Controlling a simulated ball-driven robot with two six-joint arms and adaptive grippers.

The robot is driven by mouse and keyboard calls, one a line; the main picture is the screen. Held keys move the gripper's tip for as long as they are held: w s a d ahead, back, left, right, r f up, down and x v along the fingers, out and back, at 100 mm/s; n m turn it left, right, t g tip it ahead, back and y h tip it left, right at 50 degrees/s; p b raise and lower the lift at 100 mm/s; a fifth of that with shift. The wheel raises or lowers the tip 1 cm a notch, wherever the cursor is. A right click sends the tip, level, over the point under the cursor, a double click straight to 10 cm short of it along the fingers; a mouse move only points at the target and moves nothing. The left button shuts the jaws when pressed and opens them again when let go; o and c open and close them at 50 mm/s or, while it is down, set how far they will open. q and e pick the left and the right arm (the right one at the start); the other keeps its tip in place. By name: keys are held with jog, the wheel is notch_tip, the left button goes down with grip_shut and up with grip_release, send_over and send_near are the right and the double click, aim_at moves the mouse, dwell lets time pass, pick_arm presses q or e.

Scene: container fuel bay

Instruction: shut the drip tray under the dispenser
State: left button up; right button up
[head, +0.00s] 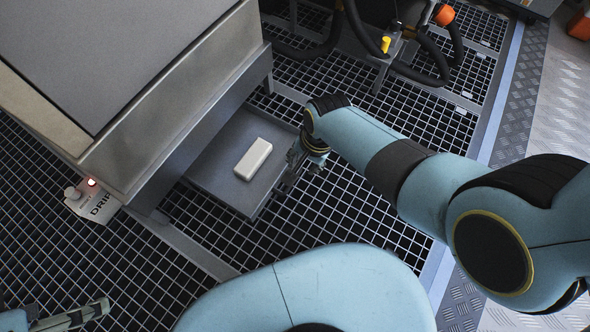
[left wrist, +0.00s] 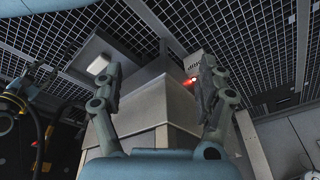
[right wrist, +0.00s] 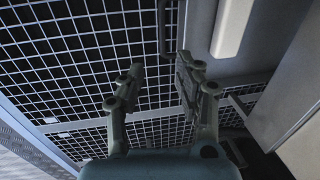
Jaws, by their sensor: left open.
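The drip tray (head: 208,172) sticks out from under the dispenser (head: 165,110), a big grey cabinet. A white block (head: 253,159) lies on the tray. My right gripper (head: 287,182) is at the tray's outer edge, partly hidden by its own wrist. In the right wrist view its fingers (right wrist: 160,65) stand apart, with a dark bar-like handle (right wrist: 163,28) beyond them along the tray edge; I cannot tell if they touch. The white block also shows there (right wrist: 232,25). My left gripper (head: 85,316) is open and empty at the lower left, away from the tray.
A small box marked "DRIP" (head: 97,203) with a red light stands on the grating left of the tray. Black hoses (head: 425,75) and a yellow-tipped fitting (head: 385,45) are behind the tray. Open floor grating (head: 330,212) lies in front and right of it.

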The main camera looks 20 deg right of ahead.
pick_arm(q)
jog(key=w+f+t+b, duration=0.3)
jog(key=f+t+b, duration=0.5)
jog(key=t, duration=0.1)
pick_arm(e)
jog(key=f+b, duration=0.1)
jog(key=f, duration=0.2)
jog(key=w+a+f, duration=0.1)
jog(key=f, duration=0.3)
jog(key=w+f+b, duration=0.1)
jog(key=f, duration=0.2)
jog(key=shift+a+f+b, duration=0.15)
jog(key=shift+f+b, duration=0.15)
jog(key=shift+f, duration=0.05)
pick_arm(q)
jog(key=w+d+r+m+t+h, duration=0.1)
jog(key=w+r+t, duration=0.3)
jog(key=r, duration=0.4)
jog(key=w+d+r+m+t+h, duration=0.1)
jog(key=w+r+t, duration=0.3)
jog(key=r, duration=0.5)
jog(key=w, duration=0.2)
jog(key=shift+w+d+t+h, duration=0.3)
jog(key=shift+d+t, duration=0.1)
jog(key=shift+r, duration=0.1)
